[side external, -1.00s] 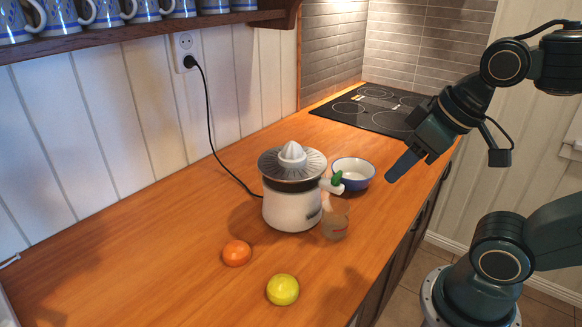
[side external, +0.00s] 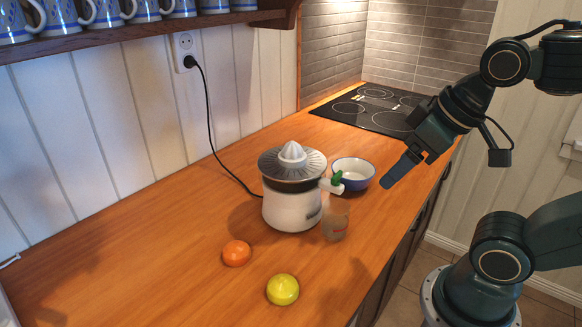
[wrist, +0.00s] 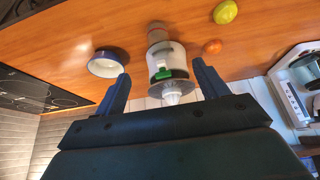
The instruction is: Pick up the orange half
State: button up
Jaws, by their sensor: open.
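The orange half (side external: 236,253) lies on the wooden counter, left of the juicer, in the side view. It also shows in the wrist view (wrist: 212,47), right of the juicer. My gripper (side external: 388,184) is open and empty, held above the counter's right edge, near the bowl and well apart from the orange half. In the wrist view its two fingers (wrist: 161,84) are spread wide, with the juicer seen between and beyond them. From the side the fingers overlap, so their gap is hard to see there.
A white juicer (side external: 292,205) stands between my gripper and the orange half, with a clear glass (side external: 335,222) at its spout. A blue-rimmed bowl (side external: 352,174) is behind it. A yellow-green lemon (side external: 283,290) lies in front. The cord runs to the wall. The counter's left is clear.

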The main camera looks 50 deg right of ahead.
jog(key=shift+w, duration=0.1)
jog(key=m+g, duration=0.6)
jog(key=m, duration=1.3)
send_over(233, 248)
notch_tip(233, 248, down, 6)
jog(key=shift+f, duration=0.2)
jog(key=shift+w, duration=0.1)
jog(key=shift+f, duration=4.3)
